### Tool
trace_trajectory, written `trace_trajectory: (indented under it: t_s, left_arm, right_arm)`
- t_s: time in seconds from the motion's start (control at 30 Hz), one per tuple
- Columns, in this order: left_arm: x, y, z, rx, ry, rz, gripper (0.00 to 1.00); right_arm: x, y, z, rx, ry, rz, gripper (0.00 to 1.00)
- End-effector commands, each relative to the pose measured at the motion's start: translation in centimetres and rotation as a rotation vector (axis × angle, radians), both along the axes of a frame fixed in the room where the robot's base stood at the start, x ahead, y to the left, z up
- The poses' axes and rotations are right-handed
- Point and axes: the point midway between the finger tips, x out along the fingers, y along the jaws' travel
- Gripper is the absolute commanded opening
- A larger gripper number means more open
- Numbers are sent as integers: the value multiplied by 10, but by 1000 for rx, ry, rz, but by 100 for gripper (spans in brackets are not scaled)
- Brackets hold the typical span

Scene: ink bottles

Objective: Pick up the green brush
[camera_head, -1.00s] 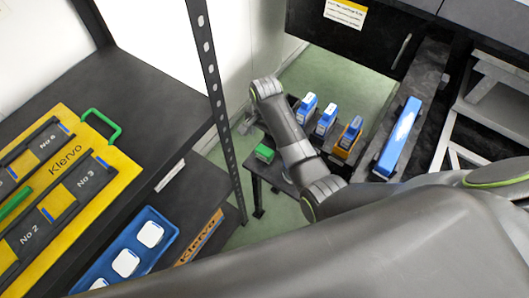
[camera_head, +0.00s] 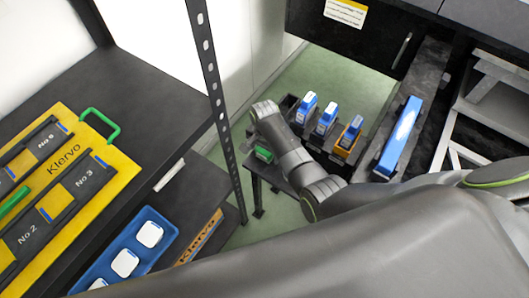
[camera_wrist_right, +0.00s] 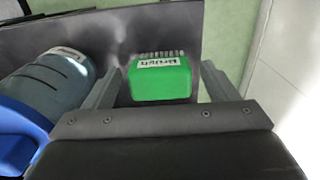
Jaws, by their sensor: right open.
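The green brush (camera_wrist_right: 160,82) lies between the two fingers of my right gripper (camera_wrist_right: 161,88) in the right wrist view. It is a green block with pale bristles on its far side and a white label. The fingers are open, one on each side, with a gap to the brush on both sides. In the head view the green brush (camera_head: 263,154) shows beside my right arm, on the dark low stand. My right gripper's fingers are hidden there by the arm. My left gripper is not in view.
A blue-grey bottle (camera_wrist_right: 55,78) is close left of the fingers in the wrist view. Several ink bottles, one blue (camera_head: 326,120), stand in a row behind my arm. A long blue box (camera_head: 399,138) lies to their right. A shelf post (camera_head: 212,90) stands at left.

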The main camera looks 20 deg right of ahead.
Motion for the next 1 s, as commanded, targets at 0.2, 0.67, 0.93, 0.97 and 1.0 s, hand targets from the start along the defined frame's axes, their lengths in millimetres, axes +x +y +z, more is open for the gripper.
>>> trace_trajectory:
  t_s: [0.2, 0.67, 0.93, 0.97, 1.0]
  left_arm:
    - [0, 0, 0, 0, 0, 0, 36]
    - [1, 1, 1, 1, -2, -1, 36]
    - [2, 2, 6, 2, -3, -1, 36]
    - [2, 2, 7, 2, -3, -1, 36]
    - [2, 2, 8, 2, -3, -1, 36]
  right_arm:
    - [0, 0, 0, 0, 0, 0, 60]
    - [0, 0, 2, 0, -1, 0, 32]
    - [1, 0, 36, 1, -4, -1, 32]
    - [2, 0, 41, 1, -6, -1, 32]
    - [1, 0, 49, 1, -6, -1, 32]
